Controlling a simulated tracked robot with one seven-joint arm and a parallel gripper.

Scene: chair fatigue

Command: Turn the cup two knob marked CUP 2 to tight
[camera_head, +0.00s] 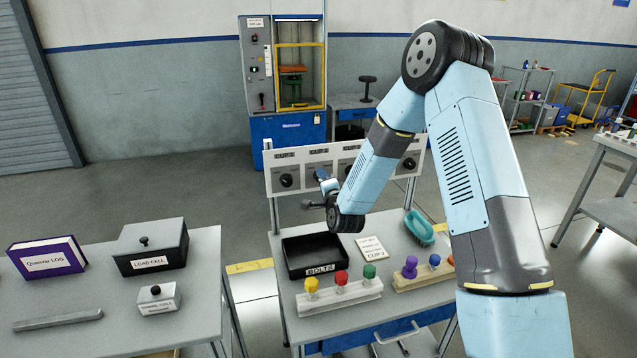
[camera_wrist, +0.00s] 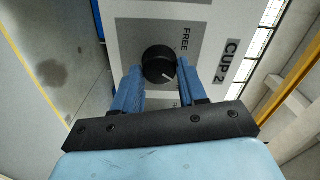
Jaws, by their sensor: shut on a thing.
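The CUP 2 knob (camera_wrist: 159,64) is round and black with a white pointer line. It sits on a pale panel under a CUP 2 label (camera_wrist: 227,62). My gripper (camera_wrist: 160,72) has its two blue fingers shut on the knob, one on each side. The pointer slants to the lower right in the wrist view, away from the word FREE (camera_wrist: 185,39). Another label below it is mostly hidden by a finger. In the head view my gripper (camera_head: 322,175) is at the panel (camera_head: 275,157), and the knob is largely hidden behind it.
Another black knob (camera_head: 286,181) is left of my gripper and one (camera_head: 410,164) is far right on the panel. Below are a black BOLTS tray (camera_head: 313,271), a CUP 1 card (camera_head: 372,248), a teal brush (camera_head: 419,227) and coloured pegs in blocks (camera_head: 340,298).

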